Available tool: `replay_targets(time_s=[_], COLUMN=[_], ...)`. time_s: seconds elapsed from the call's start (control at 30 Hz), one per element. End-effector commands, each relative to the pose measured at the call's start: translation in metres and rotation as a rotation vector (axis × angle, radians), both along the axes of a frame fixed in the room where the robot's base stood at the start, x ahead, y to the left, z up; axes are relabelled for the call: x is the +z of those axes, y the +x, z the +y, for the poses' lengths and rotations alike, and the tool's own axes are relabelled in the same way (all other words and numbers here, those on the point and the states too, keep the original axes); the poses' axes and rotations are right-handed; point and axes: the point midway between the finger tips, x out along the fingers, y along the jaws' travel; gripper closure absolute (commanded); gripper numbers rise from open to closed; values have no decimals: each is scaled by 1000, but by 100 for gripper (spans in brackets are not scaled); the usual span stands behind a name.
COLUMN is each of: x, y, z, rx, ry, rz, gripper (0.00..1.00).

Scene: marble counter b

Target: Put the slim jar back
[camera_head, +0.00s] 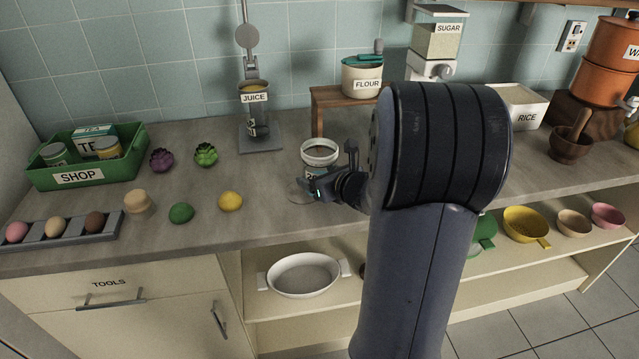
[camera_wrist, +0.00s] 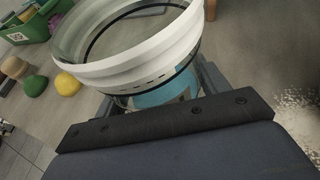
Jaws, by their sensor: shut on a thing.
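A clear jar with a wide white rim (camera_head: 320,146) is at my gripper (camera_head: 322,187), above the front part of the counter. In the wrist view the jar's white rim (camera_wrist: 125,62) fills the upper middle, with clear wall and something blue below it. My gripper is shut on the jar; its fingers show only partly beside the jar. The jar's lower part and most of its label are hidden by the gripper, and I cannot tell whether its base touches the counter.
A wooden stand (camera_head: 345,97) bears the FLOUR canister (camera_head: 362,78) behind the jar. The JUICE dispenser (camera_head: 255,110) stands left of it. A yellow ball-shaped item (camera_head: 230,202) and a green one (camera_head: 181,213) lie left. White powder (camera_wrist: 298,112) lies right in the wrist view.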

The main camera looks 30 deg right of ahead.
Motion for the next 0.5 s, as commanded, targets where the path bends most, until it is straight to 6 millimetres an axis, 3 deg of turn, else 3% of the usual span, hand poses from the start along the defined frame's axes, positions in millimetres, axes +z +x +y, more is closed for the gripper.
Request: replay_targets(time_s=[0.1, 0.5], x=[-12, -16], y=[0, 0], z=[0, 0], rx=[0, -1], ry=[0, -1], rz=[-1, -3], gripper=[70, 70])
